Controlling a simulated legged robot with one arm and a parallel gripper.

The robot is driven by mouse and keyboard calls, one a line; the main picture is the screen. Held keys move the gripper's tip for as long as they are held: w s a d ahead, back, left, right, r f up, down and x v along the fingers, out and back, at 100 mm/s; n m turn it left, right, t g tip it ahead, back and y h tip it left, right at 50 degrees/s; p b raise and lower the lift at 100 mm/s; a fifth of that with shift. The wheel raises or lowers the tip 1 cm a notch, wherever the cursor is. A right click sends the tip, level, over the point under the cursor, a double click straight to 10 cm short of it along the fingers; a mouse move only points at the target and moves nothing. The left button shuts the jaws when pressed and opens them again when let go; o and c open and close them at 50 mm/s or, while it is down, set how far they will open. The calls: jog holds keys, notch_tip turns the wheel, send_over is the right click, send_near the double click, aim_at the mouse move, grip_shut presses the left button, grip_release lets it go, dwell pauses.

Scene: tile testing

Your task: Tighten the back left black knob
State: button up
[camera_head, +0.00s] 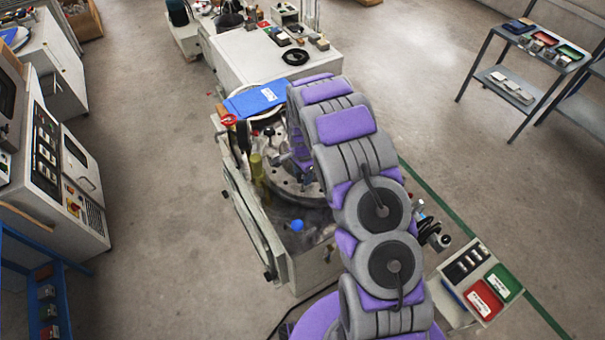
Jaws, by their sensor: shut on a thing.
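The testing machine's round metal plate (287,190) carries several upright fittings and shows partly behind my purple and grey arm. A small black knob (269,131) stands upright at the back left of the plate. My gripper (281,158) is low over the plate, just in front of and right of that knob in the picture. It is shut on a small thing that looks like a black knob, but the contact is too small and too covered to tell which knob. My arm hides the right part of the plate.
A yellowish cylinder (257,168) stands at the plate's left. A blue knob (296,225) is at the front. The floor left is clear.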

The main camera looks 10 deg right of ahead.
jog(key=shift+m, duration=0.7)
jog(key=o, duration=1.1)
jog(key=shift+c, duration=0.2)
jog(key=shift+r, duration=0.1)
notch_tip(320, 180, up, 17)
jog(key=shift+p, duration=0.45)
jog(key=shift+w, duration=0.1)
